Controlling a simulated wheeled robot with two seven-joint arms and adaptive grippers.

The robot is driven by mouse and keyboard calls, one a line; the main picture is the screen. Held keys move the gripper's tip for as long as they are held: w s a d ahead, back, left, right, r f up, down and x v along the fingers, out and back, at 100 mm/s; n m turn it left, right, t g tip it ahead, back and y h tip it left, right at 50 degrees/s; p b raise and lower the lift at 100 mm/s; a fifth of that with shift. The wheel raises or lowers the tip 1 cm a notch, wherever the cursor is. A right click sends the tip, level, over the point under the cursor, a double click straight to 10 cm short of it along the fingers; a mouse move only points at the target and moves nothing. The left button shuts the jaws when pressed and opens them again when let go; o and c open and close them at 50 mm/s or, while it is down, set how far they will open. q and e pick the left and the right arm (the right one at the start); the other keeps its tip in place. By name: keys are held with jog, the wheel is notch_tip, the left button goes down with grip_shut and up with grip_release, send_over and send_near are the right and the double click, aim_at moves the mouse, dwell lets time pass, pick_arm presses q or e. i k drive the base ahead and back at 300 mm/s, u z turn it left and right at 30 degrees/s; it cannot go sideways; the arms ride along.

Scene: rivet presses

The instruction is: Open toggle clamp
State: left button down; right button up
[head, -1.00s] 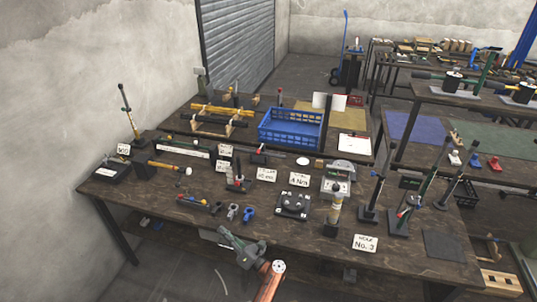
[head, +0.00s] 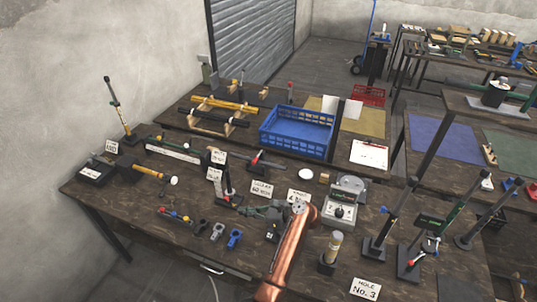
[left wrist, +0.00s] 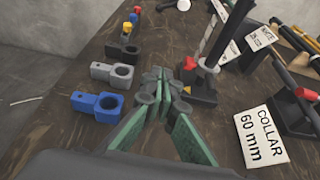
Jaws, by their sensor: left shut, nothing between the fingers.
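A small upright device with a dark base and red parts, which looks like a toggle clamp (head: 228,192), stands on the wooden table. My left gripper (head: 248,209) has green fingers and is just to the right of this device in the head view. In the left wrist view my fingertips (left wrist: 165,84) are together and empty, close beside its base. I cannot tell whether they touch it. My right gripper is not in view.
A blue fitting (left wrist: 97,106) and a grey fitting (left wrist: 113,73) lie beside my fingers. A card reading "COLLAR 60 mm" (left wrist: 262,137) stands on the other side, near a dark device with a red ball (left wrist: 304,93). A blue crate (head: 297,146) stands behind.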

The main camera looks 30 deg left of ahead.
aim_at(255, 160)
jog(key=i, duration=0.95)
